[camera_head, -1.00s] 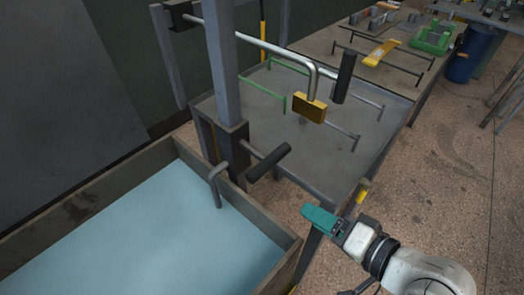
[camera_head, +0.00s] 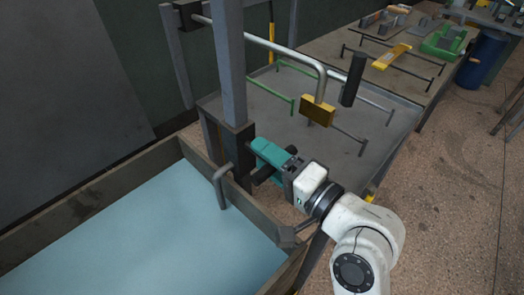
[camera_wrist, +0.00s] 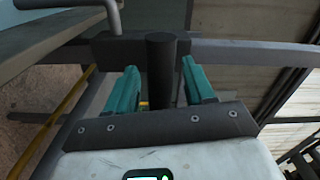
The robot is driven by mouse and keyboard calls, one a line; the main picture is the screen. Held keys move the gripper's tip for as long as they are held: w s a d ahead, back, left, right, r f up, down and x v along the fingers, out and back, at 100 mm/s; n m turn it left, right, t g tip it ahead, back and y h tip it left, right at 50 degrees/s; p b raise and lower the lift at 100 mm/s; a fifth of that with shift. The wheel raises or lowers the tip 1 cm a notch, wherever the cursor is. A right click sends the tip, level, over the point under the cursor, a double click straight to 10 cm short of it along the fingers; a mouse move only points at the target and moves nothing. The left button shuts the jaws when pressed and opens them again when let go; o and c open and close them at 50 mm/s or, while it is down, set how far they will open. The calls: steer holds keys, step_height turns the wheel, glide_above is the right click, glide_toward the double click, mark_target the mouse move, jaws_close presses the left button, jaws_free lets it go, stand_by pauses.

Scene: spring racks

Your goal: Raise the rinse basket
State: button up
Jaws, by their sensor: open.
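My gripper (camera_head: 262,160) has teal fingers and is open at the dark cylindrical handle (camera_wrist: 160,75) on the upright post. In the wrist view the handle stands between the two fingers, with a gap on each side. In the head view the near finger and my wrist partly cover it. The handle joins a dark sliding block (camera_head: 237,150) on the grey post (camera_head: 230,70). No basket can be made out in the water.
The tank's wooden wall (camera_head: 240,210) lies just below and left of my gripper. A bent pipe with a brass-coloured block (camera_head: 317,110) and an upright black grip (camera_head: 352,80) hang above the grey rack table (camera_head: 375,120). Open floor (camera_head: 455,190) lies to the right.

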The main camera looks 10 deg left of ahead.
steer(key=shift+x, duration=0.9)
jaws_close()
